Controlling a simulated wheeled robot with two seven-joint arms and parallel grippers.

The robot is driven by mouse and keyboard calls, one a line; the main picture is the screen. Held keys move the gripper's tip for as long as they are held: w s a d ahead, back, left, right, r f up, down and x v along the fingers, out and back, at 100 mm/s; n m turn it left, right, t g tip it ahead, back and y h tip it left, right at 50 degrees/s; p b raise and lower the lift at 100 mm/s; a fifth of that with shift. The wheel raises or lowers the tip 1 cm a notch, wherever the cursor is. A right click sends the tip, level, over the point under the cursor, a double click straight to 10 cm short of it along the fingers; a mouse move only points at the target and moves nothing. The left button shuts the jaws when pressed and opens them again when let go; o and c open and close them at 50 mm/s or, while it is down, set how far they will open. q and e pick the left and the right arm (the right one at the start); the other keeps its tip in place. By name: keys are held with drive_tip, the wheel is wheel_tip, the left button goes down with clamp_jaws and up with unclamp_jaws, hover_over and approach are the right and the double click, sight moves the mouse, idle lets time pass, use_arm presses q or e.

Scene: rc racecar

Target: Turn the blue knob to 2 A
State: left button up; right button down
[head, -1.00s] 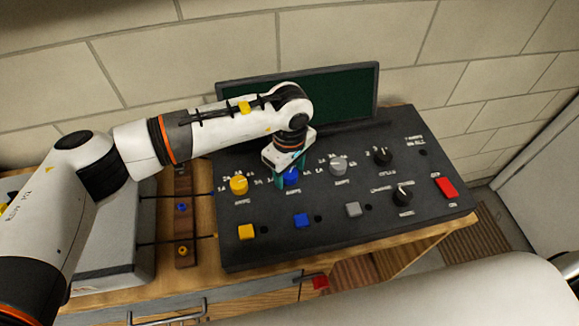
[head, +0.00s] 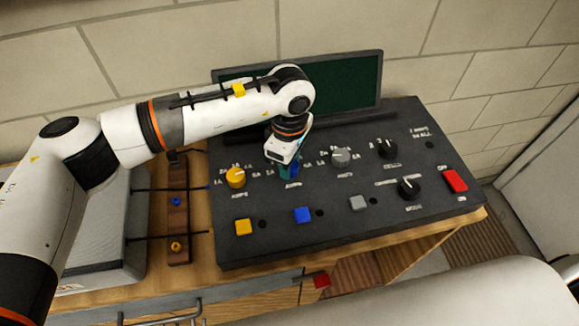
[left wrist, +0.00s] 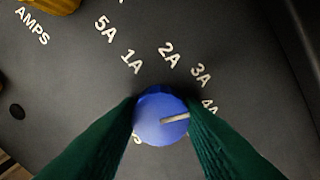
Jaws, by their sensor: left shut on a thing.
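The blue knob (left wrist: 158,122) sits on the dark control panel, with labels .5A, 1A, 2A, 3A and 4A around it in the left wrist view. Its pale pointer line points to the right in that view, towards the 4A label (left wrist: 209,106), which is partly hidden by a finger. My left gripper (left wrist: 163,118) is shut on the knob, one green finger on each side. In the head view my left gripper (head: 289,168) reaches down from above and mostly hides the knob. My right gripper is not in view.
The panel (head: 270,240) also has a yellow knob (head: 235,177), a grey knob (head: 340,158), two black knobs, yellow, blue and grey square buttons, and a red switch (head: 455,181). A dark green screen (head: 345,90) stands behind. A grey box is at left.

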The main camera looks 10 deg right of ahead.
use_arm(q)
drive_tip(key=n+b, duration=0.8)
drive_tip(key=b, duration=0.1)
drive_tip(key=shift+f, duration=0.2)
drive_tip(key=shift+r+n+b, duration=0.2)
drive_tip(key=shift+n+b, duration=1.4)
drive_tip(key=shift+n, duration=0.7)
drive_tip(key=shift+r, duration=0.1)
drive_tip(key=o, duration=1)
drive_tip(key=shift+c, duration=0.2)
wheel_tip(320, 180, up, 12)
drive_tip(key=shift+b, duration=0.4)
